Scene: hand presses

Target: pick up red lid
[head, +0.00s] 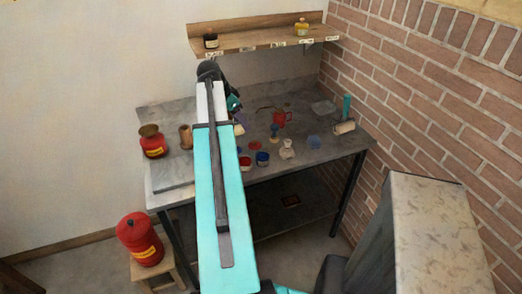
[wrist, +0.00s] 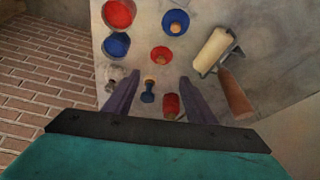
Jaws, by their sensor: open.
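The red lid (wrist: 161,55) is a small red disc with a wooden knob. It lies on the grey bench (head: 180,107), near a blue lid (wrist: 176,22). In the head view the red lid (head: 254,146) is right of my arm. My gripper (wrist: 159,76) is open and empty, its fingers spread above the bench. In the wrist view the lid appears just beyond the fingertips, between their lines. A blue knobbed tool (wrist: 148,90) shows between the fingers. In the head view my arm largely hides the gripper.
An open red pot (wrist: 118,14) and blue pot (wrist: 117,45) stand beside the lid. A red can (wrist: 171,105) is near the right finger, and a cream roller (wrist: 211,50) lies right. A shelf (head: 265,38) hangs above; a brick wall (head: 420,100) bounds the right.

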